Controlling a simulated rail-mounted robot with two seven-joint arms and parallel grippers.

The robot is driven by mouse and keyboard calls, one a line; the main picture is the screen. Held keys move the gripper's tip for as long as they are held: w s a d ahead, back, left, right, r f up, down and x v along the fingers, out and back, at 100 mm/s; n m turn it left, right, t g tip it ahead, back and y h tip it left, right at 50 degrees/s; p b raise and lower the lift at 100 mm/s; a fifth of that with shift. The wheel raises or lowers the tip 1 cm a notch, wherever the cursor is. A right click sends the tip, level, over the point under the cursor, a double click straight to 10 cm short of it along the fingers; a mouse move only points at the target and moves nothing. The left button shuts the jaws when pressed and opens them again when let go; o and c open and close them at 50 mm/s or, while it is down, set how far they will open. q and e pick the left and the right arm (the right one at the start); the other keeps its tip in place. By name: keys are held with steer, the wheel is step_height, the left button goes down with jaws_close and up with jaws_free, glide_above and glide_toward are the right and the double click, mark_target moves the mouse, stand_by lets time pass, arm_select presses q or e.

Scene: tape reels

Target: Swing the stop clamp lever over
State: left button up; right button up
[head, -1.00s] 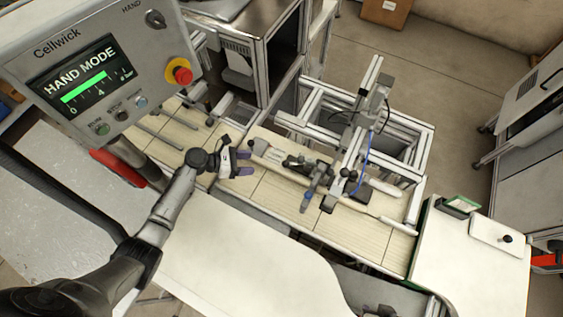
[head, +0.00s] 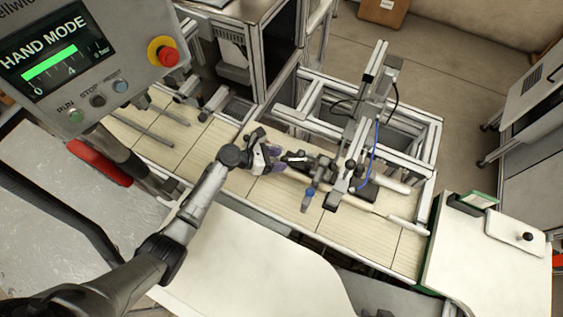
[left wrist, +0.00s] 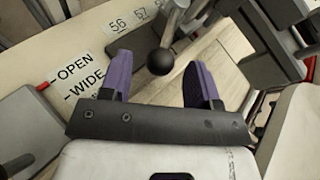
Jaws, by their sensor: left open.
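My left gripper (head: 277,161), with purple fingers, is open over the pale conveyor bed. In the left wrist view its two fingers (left wrist: 160,80) stand apart, with a black ball knob (left wrist: 160,62) showing between them. The knob sits on the end of a short grey metal lever (left wrist: 175,18). I see no finger closed on the knob; whether one touches it I cannot tell. In the head view the knob is too small to make out beside the gripper. At the bottom edge, small dark tips (head: 374,312) seem to be my right gripper, mostly cut off.
A label strip (left wrist: 85,75) reads OPEN and WIDE beside a red pointer. A blue-knobbed grey part (head: 308,194) and an upright metal frame (head: 372,110) stand right of my gripper. The HAND MODE panel (head: 100,60) hangs at upper left. A white table (head: 250,265) lies in front.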

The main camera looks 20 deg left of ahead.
arm_select(q)
steer(key=shift+w+d+f+b, duration=0.25)
steer(key=shift+w+d+b, duration=0.1)
steer(key=shift+d, duration=0.25)
steer(key=shift+c, duration=0.2)
jaws_close()
